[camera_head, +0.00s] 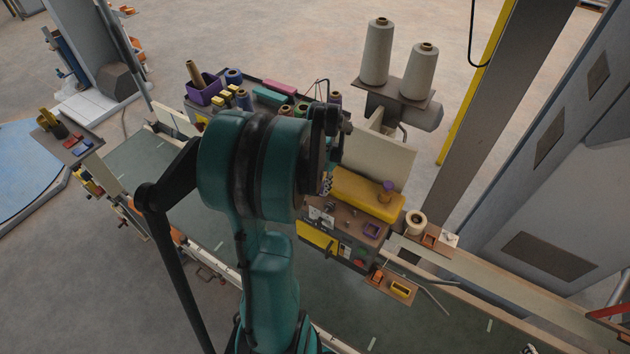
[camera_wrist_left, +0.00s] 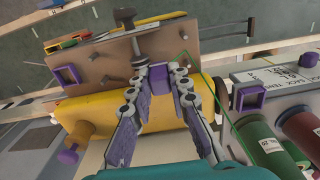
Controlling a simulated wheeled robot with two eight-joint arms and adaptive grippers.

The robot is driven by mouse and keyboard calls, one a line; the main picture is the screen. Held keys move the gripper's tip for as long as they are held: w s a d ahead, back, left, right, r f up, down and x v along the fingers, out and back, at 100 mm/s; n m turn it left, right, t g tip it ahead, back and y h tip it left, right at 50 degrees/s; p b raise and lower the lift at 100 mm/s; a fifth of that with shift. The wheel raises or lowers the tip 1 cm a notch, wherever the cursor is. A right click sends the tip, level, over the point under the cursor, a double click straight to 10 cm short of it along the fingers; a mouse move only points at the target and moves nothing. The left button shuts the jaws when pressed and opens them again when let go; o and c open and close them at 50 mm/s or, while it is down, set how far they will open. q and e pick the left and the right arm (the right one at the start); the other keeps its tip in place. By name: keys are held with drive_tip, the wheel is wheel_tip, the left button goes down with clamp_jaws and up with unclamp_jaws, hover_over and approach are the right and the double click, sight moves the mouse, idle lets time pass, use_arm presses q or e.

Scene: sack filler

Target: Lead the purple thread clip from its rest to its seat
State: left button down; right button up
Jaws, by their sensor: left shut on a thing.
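My left gripper (camera_wrist_left: 158,80) is shut on a small purple block, the thread clip (camera_wrist_left: 159,76), held between its fingertips over the brown plate (camera_wrist_left: 105,68) of the sewing head. A purple square frame (camera_wrist_left: 65,76) lies on that plate at the left of the left wrist view; it also shows in the head view (camera_head: 371,230). Another purple square frame (camera_wrist_left: 250,98) sits to the right of the gripper. A thin green thread runs near the clip towards a green spool (camera_wrist_left: 257,142). In the head view my arm hides most of the gripper (camera_head: 325,183) and the clip.
The yellow machine body (camera_head: 365,195) with a purple knob (camera_head: 388,187) is close under the gripper. A dark metal post (camera_wrist_left: 128,25) stands just beyond the fingertips. Two tall cones (camera_head: 377,52) stand behind. A small tray (camera_head: 390,287) is at the front right.

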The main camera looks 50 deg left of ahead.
use_arm(q)
drive_tip(key=w+d, duration=0.1)
drive_tip(key=d, duration=0.2)
drive_tip(key=w+d, duration=0.1)
drive_tip(key=d, duration=0.3)
drive_tip(key=w+d+p, duration=0.1)
drive_tip(key=d, duration=0.2)
drive_tip(key=shift+d+f, duration=0.15)
drive_tip(key=shift+f, duration=0.1)
drive_tip(key=shift+f+b, duration=2)
drive_tip(key=shift+f, duration=0.1)
